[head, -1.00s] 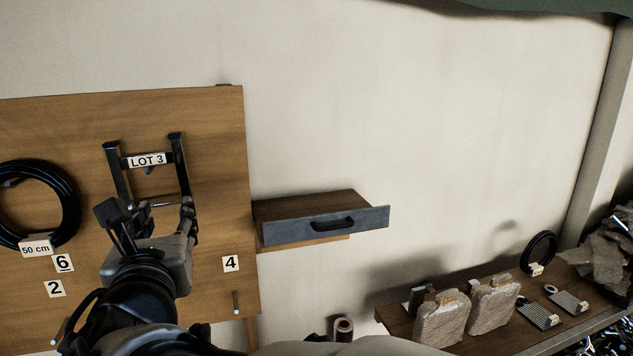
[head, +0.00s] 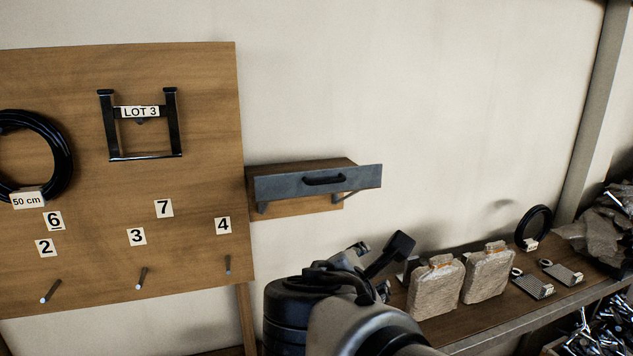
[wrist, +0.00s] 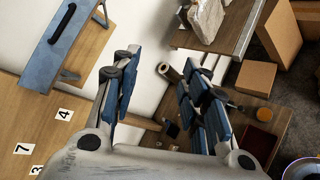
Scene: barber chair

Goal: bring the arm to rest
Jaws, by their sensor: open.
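My gripper (head: 378,268) is in the head view at the lower middle, in front of the wall between the drawer shelf and the workbench. In the wrist view my gripper (wrist: 158,72) shows two spread fingers with blue pads and nothing between them. It is open and empty. My arm rises from the bottom edge of the head view and hides part of the bench's left end. The black metal frame labelled LOT 3 (head: 174,125) hangs on the wooden board, apart from my gripper.
The wooden board (head: 200,90) carries a black cable coil (head: 62,165), number labels and pegs. A grey-fronted drawer (head: 285,187) juts from the wall. Two wrapped bags (head: 436,290) stand on the bench (head: 475,328). The wall above is clear.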

